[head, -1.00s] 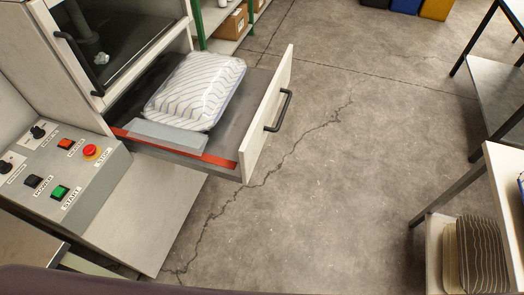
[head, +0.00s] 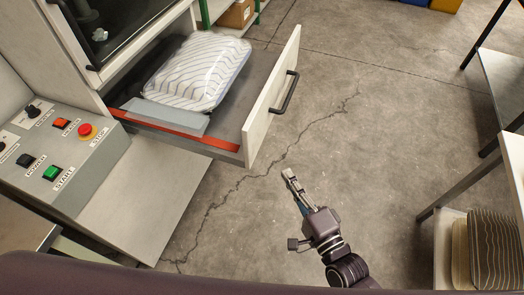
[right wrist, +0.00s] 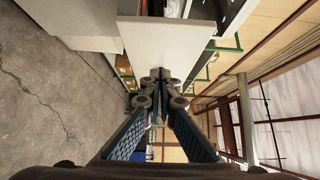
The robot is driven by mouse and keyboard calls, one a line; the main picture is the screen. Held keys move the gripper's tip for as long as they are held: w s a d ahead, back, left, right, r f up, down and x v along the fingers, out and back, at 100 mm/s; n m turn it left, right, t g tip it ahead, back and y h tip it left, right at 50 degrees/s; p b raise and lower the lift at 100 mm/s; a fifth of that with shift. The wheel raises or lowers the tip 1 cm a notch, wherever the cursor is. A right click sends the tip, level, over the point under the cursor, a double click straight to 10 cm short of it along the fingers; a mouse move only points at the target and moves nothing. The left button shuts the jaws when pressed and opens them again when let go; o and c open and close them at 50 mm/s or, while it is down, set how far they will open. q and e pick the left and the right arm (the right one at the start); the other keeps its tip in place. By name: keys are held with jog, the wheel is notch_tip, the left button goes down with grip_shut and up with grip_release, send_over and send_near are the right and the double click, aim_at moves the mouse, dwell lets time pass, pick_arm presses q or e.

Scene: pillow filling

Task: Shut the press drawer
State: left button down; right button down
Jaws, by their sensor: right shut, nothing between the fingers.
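The press drawer (head: 215,105) is pulled out from the press (head: 95,45) at the upper left. Its pale front panel (head: 270,98) carries a dark bar handle (head: 285,92). A striped pillow (head: 198,68) in clear wrapping lies in the drawer, behind a grey bar and a red strip. My right gripper (head: 289,173) is shut and empty, in front of the drawer and apart from the panel. In the right wrist view its fingers (right wrist: 160,75) meet below a pale panel (right wrist: 165,45), likely the drawer front. My left gripper is not in view.
A control box (head: 65,155) with start and stop buttons stands left of the drawer. A shelf with stacked striped items (head: 495,250) and tables stand at the right. The concrete floor (head: 380,130) between them is clear.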

jog(key=p, duration=0.1)
send_near(255, 141)
jog(key=w+d, duration=0.1)
jog(key=w, duration=0.3)
jog(key=a, duration=0.1)
jog(key=w+a+p, duration=0.1)
jog(key=a, duration=0.1)
jog(key=shift+w+f, duration=0.1)
jog(key=shift+w+a, duration=0.1)
jog(key=shift+a, duration=0.3)
jog(key=shift+a, duration=0.1)
